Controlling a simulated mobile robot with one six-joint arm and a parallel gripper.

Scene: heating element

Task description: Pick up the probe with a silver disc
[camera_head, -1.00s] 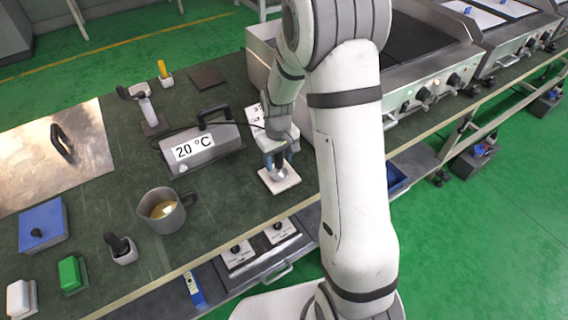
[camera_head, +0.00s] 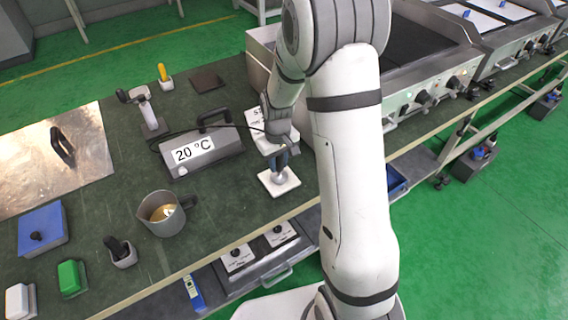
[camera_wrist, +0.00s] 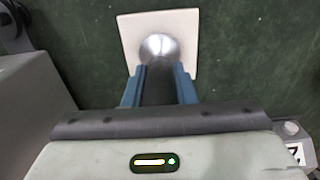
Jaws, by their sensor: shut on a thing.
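The probe's silver disc (camera_head: 282,178) shows just below my gripper (camera_head: 279,160). In the wrist view the round, shiny disc (camera_wrist: 159,46) sits just beyond the tips of my gripper (camera_wrist: 159,72). The two blue fingers are shut on the probe's dark handle (camera_wrist: 158,88). A white square tile (camera_head: 267,177) lies under the disc, and it also shows in the wrist view (camera_wrist: 132,34). Whether the disc touches the tile or hangs just above it, I cannot tell. My fingers hide part of the handle.
A grey box with a 20 °C display (camera_head: 222,146) stands left of my gripper. A grey jug (camera_head: 160,222) with yellowish liquid is nearer the front edge. A metal plate (camera_head: 30,185) lies far left. A griddle stands at the right.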

